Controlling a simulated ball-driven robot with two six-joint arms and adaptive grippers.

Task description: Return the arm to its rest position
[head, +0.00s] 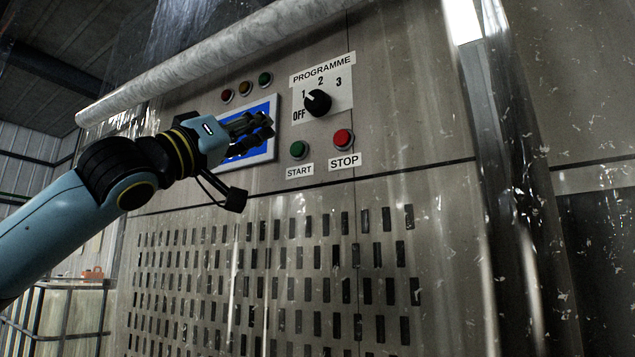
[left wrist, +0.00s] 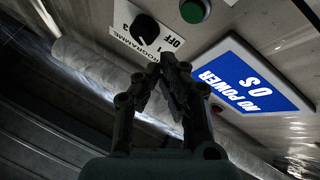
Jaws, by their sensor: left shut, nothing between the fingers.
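My left arm comes in from the left in the head view, and its gripper (head: 262,124) is raised in front of the blue display (head: 268,107) on the control panel. The black fingers are together and empty. They cover part of the display. In the left wrist view the closed fingers (left wrist: 166,66) point towards the panel, beside the display (left wrist: 250,83), which reads "NO POWER" and "0 S". The black programme knob (head: 317,103) is to the right of the gripper, apart from it. Its white mark seems to point towards 1. My right gripper is not in view.
A green start button (head: 299,149) and a red stop button (head: 343,138) sit below the knob. Small lamps (head: 245,88) are above the display. A pale roll (head: 200,62) crosses above the panel. Clear plastic strips hang at right. Slotted panelling (head: 270,265) lies below.

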